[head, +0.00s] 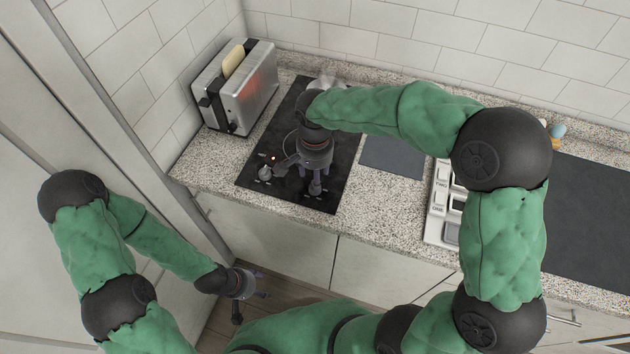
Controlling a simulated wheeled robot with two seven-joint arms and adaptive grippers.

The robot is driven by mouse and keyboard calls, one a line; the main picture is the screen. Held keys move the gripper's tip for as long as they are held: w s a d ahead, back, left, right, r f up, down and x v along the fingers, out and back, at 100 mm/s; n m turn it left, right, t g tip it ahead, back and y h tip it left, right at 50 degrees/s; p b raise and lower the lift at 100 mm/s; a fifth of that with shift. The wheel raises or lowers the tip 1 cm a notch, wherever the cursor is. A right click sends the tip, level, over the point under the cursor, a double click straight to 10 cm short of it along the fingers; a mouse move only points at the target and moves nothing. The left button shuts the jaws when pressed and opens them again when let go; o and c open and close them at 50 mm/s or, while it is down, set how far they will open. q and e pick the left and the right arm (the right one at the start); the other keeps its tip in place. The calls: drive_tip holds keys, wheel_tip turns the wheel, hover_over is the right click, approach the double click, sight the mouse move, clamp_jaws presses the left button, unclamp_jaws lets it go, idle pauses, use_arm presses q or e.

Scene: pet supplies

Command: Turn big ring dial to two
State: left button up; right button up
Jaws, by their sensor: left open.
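A black cooktop (255,185) lies in the counter. A small light-coloured knob (264,173) stands near its front left, with a small reddish light beside it; its markings are too small to read. My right gripper (298,184) is over the front of the cooktop, just right of this knob, pointing down. Its fingers are partly hidden, so its grip is unclear. My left gripper (250,295) is open and empty, low in front of the cabinets, away from the cooktop.
A silver toaster (240,87) with bread and a red glow stands left of the cooktop. A grey mat (393,156) lies right of it, then a white panel with labelled buttons (437,204). My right arm hides part of the counter's back.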

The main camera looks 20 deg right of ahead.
wheel_tip(320, 180, up, 7)
drive_tip(key=shift+r, duration=0.2)
drive_tip(key=shift+f, duration=0.1)
idle(0.5)
